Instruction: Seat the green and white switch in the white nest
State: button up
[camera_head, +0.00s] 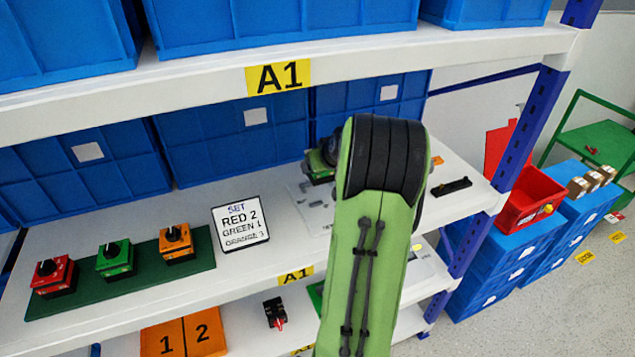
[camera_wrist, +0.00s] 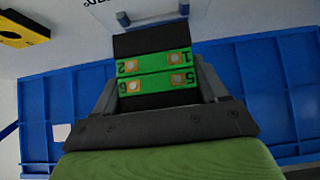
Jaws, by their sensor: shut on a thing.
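The green and white switch (camera_wrist: 155,60) shows in the wrist view as a black body with green terminal strips marked 1, 2, 5 and 6. My gripper (camera_wrist: 158,84) is shut on it, with a dark finger at each side. In the head view my green and black arm covers most of the gripper and switch. A pale plate (camera_head: 312,204) with small grey parts lies on the shelf just left of my arm. It may hold the white nest, but I cannot make the nest out clearly. A pale grey part shows just beyond the switch in the wrist view (camera_wrist: 148,10).
Red, green and orange switches stand on a green board (camera_head: 120,287) at left, beside a sign (camera_head: 241,223). A black rail (camera_head: 451,187) lies at right. Blue bins (camera_head: 225,135) line the back. The upper shelf (camera_head: 370,55) overhangs. A blue post (camera_head: 515,140) bounds the right.

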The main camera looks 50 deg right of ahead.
notch_tip(320, 180, down, 6)
jog(key=shift+w+r, duration=0.15)
jog(key=shift+r, duration=0.1)
jog(key=shift+b, duration=0.3)
jog(key=shift+f, duration=0.2)
jog(key=o, duration=1.2)
jog(key=shift+r, duration=0.1)
